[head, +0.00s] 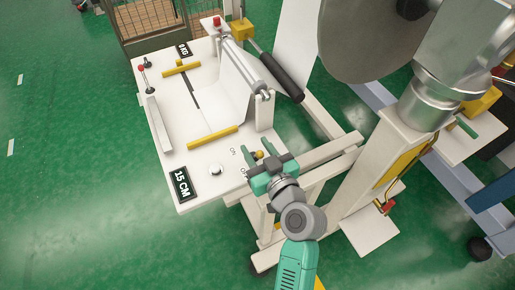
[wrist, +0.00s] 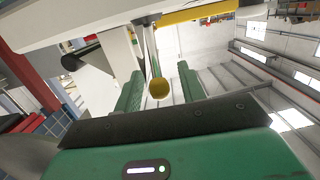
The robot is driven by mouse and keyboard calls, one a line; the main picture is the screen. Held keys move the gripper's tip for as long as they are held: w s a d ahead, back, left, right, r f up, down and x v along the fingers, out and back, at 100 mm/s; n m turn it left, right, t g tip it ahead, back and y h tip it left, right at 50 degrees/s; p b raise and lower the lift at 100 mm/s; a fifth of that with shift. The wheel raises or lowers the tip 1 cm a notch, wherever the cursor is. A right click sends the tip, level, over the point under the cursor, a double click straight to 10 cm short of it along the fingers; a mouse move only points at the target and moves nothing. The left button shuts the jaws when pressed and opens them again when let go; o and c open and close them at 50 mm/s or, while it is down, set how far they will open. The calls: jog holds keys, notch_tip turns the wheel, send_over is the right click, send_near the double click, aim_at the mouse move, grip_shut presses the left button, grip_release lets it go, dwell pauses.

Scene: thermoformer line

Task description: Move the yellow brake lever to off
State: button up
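The brake lever shows as a yellow ball knob (head: 259,154) at the right edge of the white machine table, beside black ON and OFF lettering; the OFF text is partly hidden by my gripper. In the wrist view the yellow knob (wrist: 159,89) sits on a thin metal rod running up to the table. My gripper (head: 258,159) is open around the knob, one green finger on each side. In the wrist view my gripper (wrist: 160,92) shows gaps between the knob and both fingers, so it is not gripped. The lever's pivot is not clear.
Green floor at left is clear.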

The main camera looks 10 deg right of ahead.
jog(key=shift+s, duration=0.1)
jog(key=f+p+v, duration=0.1)
jog(key=p+v, duration=0.1)
jog(key=v, duration=0.5)
jog(key=shift+s+d+r, duration=0.2)
jog(key=shift+s+r, duration=0.15)
jog(key=shift+r, duration=0.1)
jog(key=w+a+r+t+h+p, duration=0.1)
jog(key=a+r+t+p, duration=0.1)
jog(key=r, duration=1)
jog(key=w+a+r+t+p, duration=0.1)
jog(key=w+a+r+p, duration=0.1)
jog(key=r, duration=1)
jog(key=s+a+r+m+t+h+p, duration=0.15)
jog(key=s+r, duration=0.25)
jog(key=r, duration=0.5)
jog(key=s+a+r+m+t+h+p, duration=0.1)
jog(key=s+r+t, duration=0.2)
jog(key=r, duration=0.6)
jog(key=s+a+r+m+t+h+p, duration=0.15)
jog(key=s+r, duration=0.25)
jog(key=r, duration=0.5)
notch_tip(320, 180, up, 39)
jog(key=p, duration=3.7)
jog(key=shift+s+p, duration=0.35)
jog(key=shift+s, duration=0.15)
